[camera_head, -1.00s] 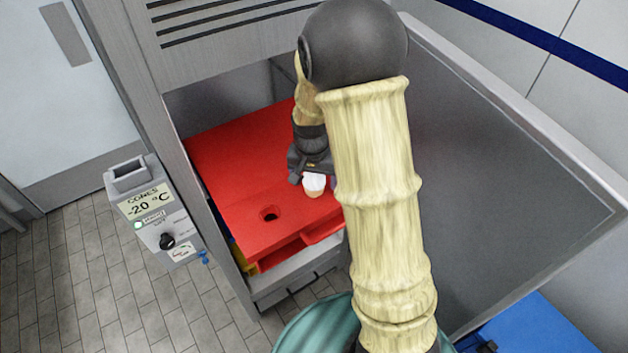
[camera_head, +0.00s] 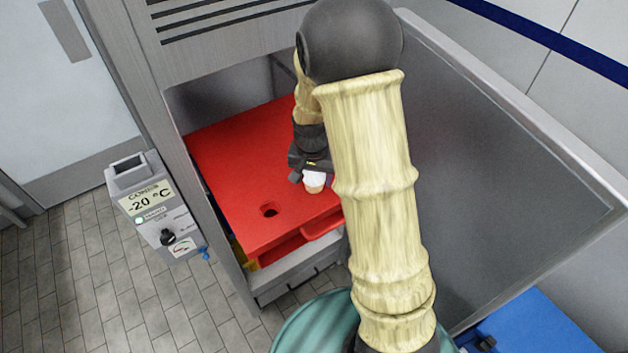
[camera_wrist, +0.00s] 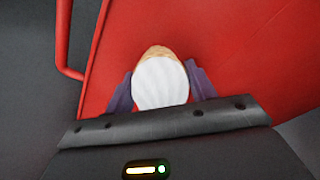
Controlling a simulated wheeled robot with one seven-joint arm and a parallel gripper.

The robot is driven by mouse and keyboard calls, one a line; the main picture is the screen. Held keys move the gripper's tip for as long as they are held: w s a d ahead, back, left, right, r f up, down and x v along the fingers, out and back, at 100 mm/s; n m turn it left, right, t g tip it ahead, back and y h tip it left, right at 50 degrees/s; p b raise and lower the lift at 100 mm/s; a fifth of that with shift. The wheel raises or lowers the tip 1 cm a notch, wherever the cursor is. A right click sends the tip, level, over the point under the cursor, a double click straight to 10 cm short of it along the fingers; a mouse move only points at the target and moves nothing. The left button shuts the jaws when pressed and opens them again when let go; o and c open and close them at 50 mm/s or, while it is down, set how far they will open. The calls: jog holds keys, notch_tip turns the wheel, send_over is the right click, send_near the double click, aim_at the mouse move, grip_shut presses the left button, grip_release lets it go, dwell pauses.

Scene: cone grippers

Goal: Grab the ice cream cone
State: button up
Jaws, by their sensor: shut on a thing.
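The ice cream cone (camera_head: 314,181) has a white top and a tan cone below it, on or just above the red tray near its front right. In the wrist view the cone (camera_wrist: 160,82) sits between the two purple fingers, white top toward the camera. My gripper (camera_head: 313,175) is shut on it; it also fills the lower part of the wrist view (camera_wrist: 160,92). The cone's lower part is hidden, so I cannot tell whether it is still in a hole. The red tray (camera_head: 235,160) has one empty round hole in front, left of the cone.
The tray is inside a grey cabinet with a side wall (camera_head: 164,100) on the left. The open door (camera_head: 480,150) is close on the right of my arm. A control box (camera_head: 155,210) reading -20 °C hangs at left. A blue object (camera_head: 535,325) is at lower right.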

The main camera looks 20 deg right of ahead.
notch_tip(320, 180, up, 10)
jog(key=b, duration=0.3)
dwell(0.4)
jog(key=shift+w, duration=0.1)
dwell(0.3)
